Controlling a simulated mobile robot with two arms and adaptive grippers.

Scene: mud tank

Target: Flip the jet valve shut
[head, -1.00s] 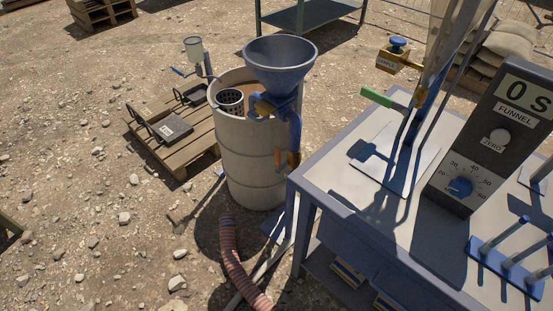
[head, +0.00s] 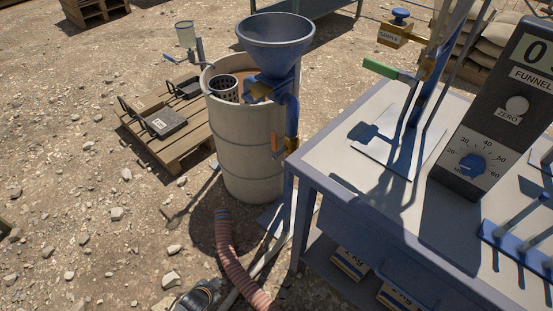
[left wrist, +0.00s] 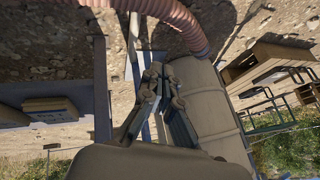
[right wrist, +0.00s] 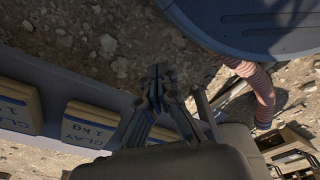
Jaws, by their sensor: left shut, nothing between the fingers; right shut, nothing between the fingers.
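A hopper funnel (head: 276,42) sits on blue pipework at the side of a grey mud barrel (head: 247,155). No label shows which valve is the jet valve. My left gripper (left wrist: 160,75) is shut and empty; the barrel (left wrist: 215,105) and a pipe (left wrist: 141,60) show past its fingers. A dark part of my arm shows at the bottom of the head view. My right gripper (right wrist: 160,75) is shut and empty, near the clay boxes (right wrist: 90,122).
A grey bench (head: 340,165) stands right of the barrel, carrying a funnel timer (head: 500,115). A ribbed hose (head: 235,262) lies in front of the barrel. A pallet (head: 170,130) stands left; stony ground there is open.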

